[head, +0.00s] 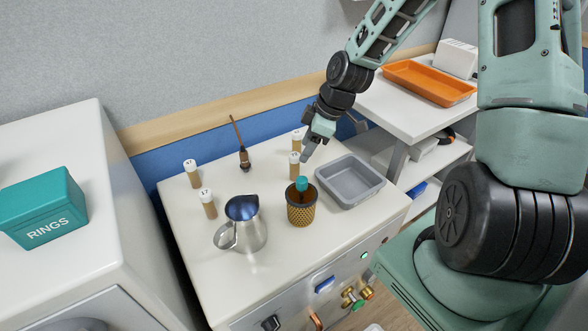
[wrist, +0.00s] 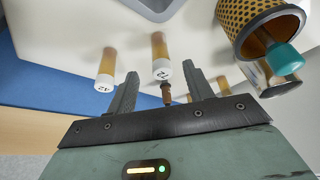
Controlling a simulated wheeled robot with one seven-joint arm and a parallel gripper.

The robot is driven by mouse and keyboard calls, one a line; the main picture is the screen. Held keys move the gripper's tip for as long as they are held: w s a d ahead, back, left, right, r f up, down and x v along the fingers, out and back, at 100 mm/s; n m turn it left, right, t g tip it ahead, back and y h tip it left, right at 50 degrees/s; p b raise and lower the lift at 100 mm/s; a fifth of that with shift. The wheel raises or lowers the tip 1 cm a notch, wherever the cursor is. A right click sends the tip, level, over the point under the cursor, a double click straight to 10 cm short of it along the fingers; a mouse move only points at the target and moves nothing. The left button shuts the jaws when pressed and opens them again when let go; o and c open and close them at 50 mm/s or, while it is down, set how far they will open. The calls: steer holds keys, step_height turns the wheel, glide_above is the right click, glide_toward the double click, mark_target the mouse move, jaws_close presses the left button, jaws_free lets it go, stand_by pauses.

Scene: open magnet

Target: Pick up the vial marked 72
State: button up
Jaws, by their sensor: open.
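Several amber vials with white caps stand on the white bench top. In the head view, one vial (head: 294,165) is just beside my gripper (head: 307,150), and another vial (head: 297,142) stands behind it. In the wrist view, one vial (wrist: 160,55) lies between the fingers of my gripper (wrist: 161,82), with its cap mark hard to read. A second vial (wrist: 105,68) is left of the fingers; its cap mark appears upside down and may be 72 or 12. My gripper is open and holds nothing.
Two more vials (head: 192,175) (head: 208,205) stand left. A metal jug (head: 245,230), a patterned cup (head: 301,212) with a teal-topped item, a grey tray (head: 350,182) and a brown dropper-like tool (head: 244,160) share the bench. A teal RINGS box (head: 42,210) is far left.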

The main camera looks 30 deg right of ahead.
mark_target(293, 168)
steer(key=x, duration=0.9)
steer(key=shift+a+f, duration=0.1)
steer(key=c, duration=1.1)
